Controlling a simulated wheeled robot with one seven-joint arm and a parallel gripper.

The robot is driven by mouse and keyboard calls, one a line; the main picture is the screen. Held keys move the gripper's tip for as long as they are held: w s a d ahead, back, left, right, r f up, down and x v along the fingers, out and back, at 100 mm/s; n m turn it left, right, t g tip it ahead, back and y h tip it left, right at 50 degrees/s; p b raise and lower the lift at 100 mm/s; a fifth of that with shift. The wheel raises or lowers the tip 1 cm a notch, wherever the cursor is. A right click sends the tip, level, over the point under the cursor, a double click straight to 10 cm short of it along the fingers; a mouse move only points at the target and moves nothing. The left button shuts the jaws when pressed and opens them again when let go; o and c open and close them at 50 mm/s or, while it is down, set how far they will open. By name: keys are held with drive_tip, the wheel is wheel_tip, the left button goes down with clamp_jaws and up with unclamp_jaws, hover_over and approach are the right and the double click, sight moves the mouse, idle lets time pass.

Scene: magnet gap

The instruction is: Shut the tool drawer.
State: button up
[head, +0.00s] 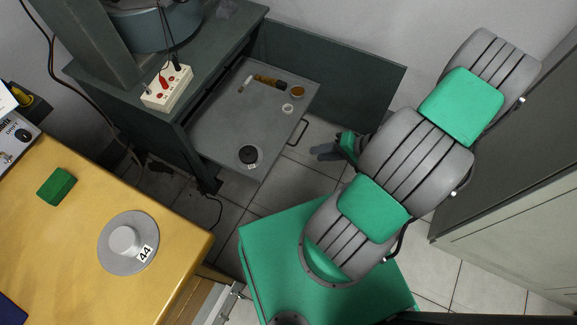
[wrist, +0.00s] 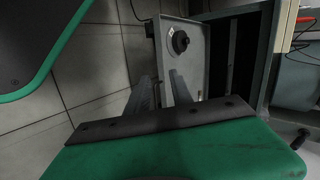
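The tool drawer (head: 225,125) is a grey tray pulled far out of the dark cabinet, with a dark bar handle (head: 298,132) on its front. In the wrist view the drawer (wrist: 196,62) shows at upper middle, its handle at its left edge. My gripper (head: 322,151) is just right of the handle in the head view, apart from it. In the wrist view my gripper (wrist: 162,88) has its two fingers spread with nothing seen held between them. The fingers hide part of the drawer there.
A dark panel (head: 335,65) stands behind the drawer. A yellow table (head: 75,230) is at left, a grey cabinet (head: 510,185) at right.

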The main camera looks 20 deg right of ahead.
drive_tip(key=f, duration=0.1)
drive_tip(key=f+m+t+b, duration=0.1)
drive_tip(key=f, duration=0.1)
drive_tip(key=f+t, duration=0.1)
drive_tip(key=f, duration=0.1)
drive_tip(key=shift+s+d+m, duration=0.2)
drive_tip(key=shift+d+m, duration=0.05)
drive_tip(key=shift+m, duration=0.05)
drive_tip(key=shift+c, duration=0.8)
drive_tip(key=shift+d+f+m+t+b, duration=0.1)
drive_tip(key=shift+f+m+t+b, duration=0.2)
drive_tip(key=shift+f+t+b, duration=0.15)
drive_tip(key=shift+c, duration=0.7)
drive_tip(key=shift+w, duration=0.1)
drive_tip(key=shift+c, duration=0.9)
drive_tip(key=shift+w+a+f, duration=0.15)
drive_tip(key=shift+w+a, duration=0.05)
drive_tip(key=shift+a, duration=0.1)
clamp_jaws()
drive_tip(key=b, duration=0.5)
approach(280, 152)
drive_tip(key=x, duration=0.6)
drive_tip(key=shift+f, duration=0.35)
drive_tip(key=shift+w+a+r, duration=0.1)
drive_tip(key=shift+w, duration=0.05)
